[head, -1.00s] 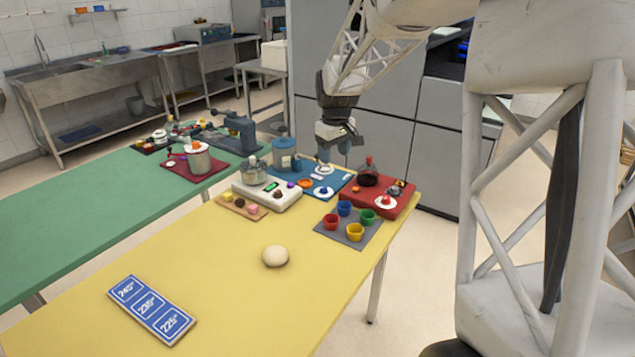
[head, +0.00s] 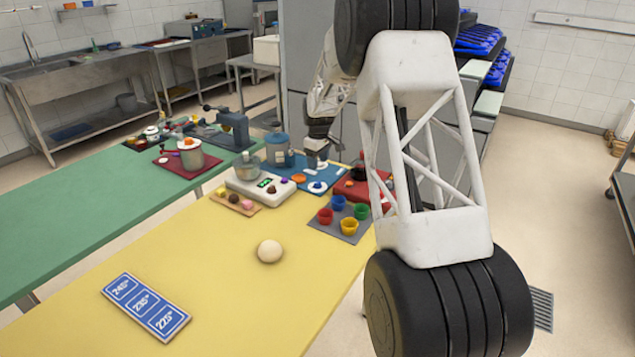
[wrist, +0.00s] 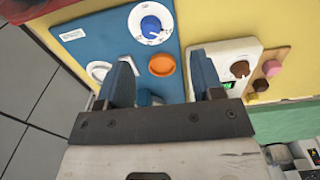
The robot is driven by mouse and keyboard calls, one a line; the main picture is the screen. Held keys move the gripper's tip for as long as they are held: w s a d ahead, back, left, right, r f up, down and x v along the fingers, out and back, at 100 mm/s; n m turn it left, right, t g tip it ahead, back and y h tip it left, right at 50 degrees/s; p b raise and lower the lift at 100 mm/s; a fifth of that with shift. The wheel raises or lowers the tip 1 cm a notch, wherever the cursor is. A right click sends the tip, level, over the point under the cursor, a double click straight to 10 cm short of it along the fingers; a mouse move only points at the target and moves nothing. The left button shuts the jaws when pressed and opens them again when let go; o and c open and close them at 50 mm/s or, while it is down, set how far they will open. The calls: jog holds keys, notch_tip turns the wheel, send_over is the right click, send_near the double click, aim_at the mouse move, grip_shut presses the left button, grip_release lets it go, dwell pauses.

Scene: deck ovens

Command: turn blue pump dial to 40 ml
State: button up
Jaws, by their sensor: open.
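The blue pump dial (wrist: 151,24) sits on a white round scale plate on the blue board (wrist: 185,22). The scale's marks are too small to read. In the head view the dial (head: 317,186) is on the right part of the board. My gripper (wrist: 161,60) is open and empty above the board. Its fingers frame the area around an orange disc (wrist: 162,64), with the dial beyond the fingertips and apart from them. In the head view my gripper (head: 317,160) hangs pointing down, over the back part of the board.
A white scale (head: 262,190) stands left of the board, a red board (head: 365,192) right of it. A blue canister (head: 279,151) stands at the board's back left. Coloured cups stand on a grey mat (head: 340,222). A pale ball (head: 270,251) lies on the yellow table (head: 225,270).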

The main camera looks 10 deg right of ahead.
aim_at(318, 182)
jog(key=shift+w+d+f, duration=0.15)
jog(key=shift+w+f, duration=1.1)
jog(key=shift+f, duration=0.25)
jog(key=shift+f, duration=3.9)
jog(key=c, duration=0.9)
